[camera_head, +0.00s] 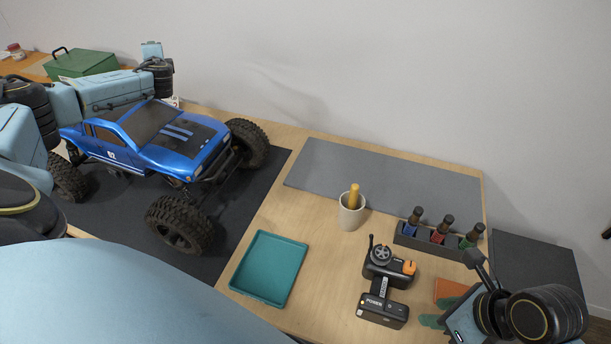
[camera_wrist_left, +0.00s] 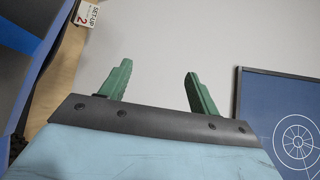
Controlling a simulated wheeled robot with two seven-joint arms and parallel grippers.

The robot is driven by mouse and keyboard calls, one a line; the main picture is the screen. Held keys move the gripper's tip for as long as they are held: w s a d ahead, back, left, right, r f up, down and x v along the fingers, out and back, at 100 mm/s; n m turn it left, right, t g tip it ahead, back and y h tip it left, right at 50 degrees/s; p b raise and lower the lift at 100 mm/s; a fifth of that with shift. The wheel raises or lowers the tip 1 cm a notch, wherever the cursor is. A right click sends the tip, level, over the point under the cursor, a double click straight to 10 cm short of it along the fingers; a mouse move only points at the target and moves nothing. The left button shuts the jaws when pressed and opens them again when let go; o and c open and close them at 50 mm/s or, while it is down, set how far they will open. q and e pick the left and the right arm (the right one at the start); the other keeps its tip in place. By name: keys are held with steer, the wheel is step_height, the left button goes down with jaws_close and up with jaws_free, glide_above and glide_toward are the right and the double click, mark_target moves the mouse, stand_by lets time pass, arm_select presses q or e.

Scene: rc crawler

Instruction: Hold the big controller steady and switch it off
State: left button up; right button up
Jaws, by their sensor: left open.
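The big controller (camera_head: 385,285) is a black transmitter with a wheel, an orange part and a "POWER" label on its base. It lies on the wooden table in the head view. My right gripper (camera_head: 438,312) is just right of the controller's base, its two green fingertips apart and nothing seen between them. It does not appear to touch the controller. My left gripper (camera_wrist_left: 155,82) shows in the left wrist view with its green fingers apart and empty. In the head view my left arm is raised at the left, far from the controller.
A blue crawler truck (camera_head: 160,140) stands on a dark mat at the left. A teal tray (camera_head: 268,268), a cup with a yellow-handled tool (camera_head: 351,212) and a rack of bottles (camera_head: 437,238) surround the controller. An orange block (camera_head: 450,289) lies beside my right gripper. The grey mat (camera_head: 390,185) is bare.

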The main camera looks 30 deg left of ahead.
arm_select(q)
steer(key=w+d+f+n+h, duration=0.1)
steer(key=w+d+n+h, duration=0.3)
steer(key=d, duration=0.7)
steer(key=w+d+f+t+h, duration=0.1)
steer(key=w+d+h, duration=0.1)
steer(key=w+d, duration=0.6)
steer(key=w+d+f+n+h, duration=0.2)
steer(key=w+d+h, duration=0.1)
steer(key=d, duration=1)
steer(key=s+d+f+g+h, duration=0.1)
steer(key=s+d+f, duration=0.1)
steer(key=d, duration=0.7)
steer(key=s+d+f+n+g+h, duration=0.1)
steer(key=s+d+f+h, duration=0.1)
steer(key=d, duration=0.7)
steer(key=s+d+f+g+h, duration=0.2)
steer(key=d+f, duration=0.1)
steer(key=d, duration=0.7)
steer(key=shift+s+f+n, duration=0.15)
steer(key=shift+s+n, duration=0.15)
steer(key=s+d+f+n+g, duration=0.1)
steer(key=s+d+f+g, duration=0.15)
steer(key=s+d, duration=0.4)
steer(key=n+g, duration=0.2)
glide_toward(381, 284)
step_height(381, 284, down, 8)
steer(key=shift+w+a+r, duration=0.1)
steer(key=shift+w, duration=0.05)
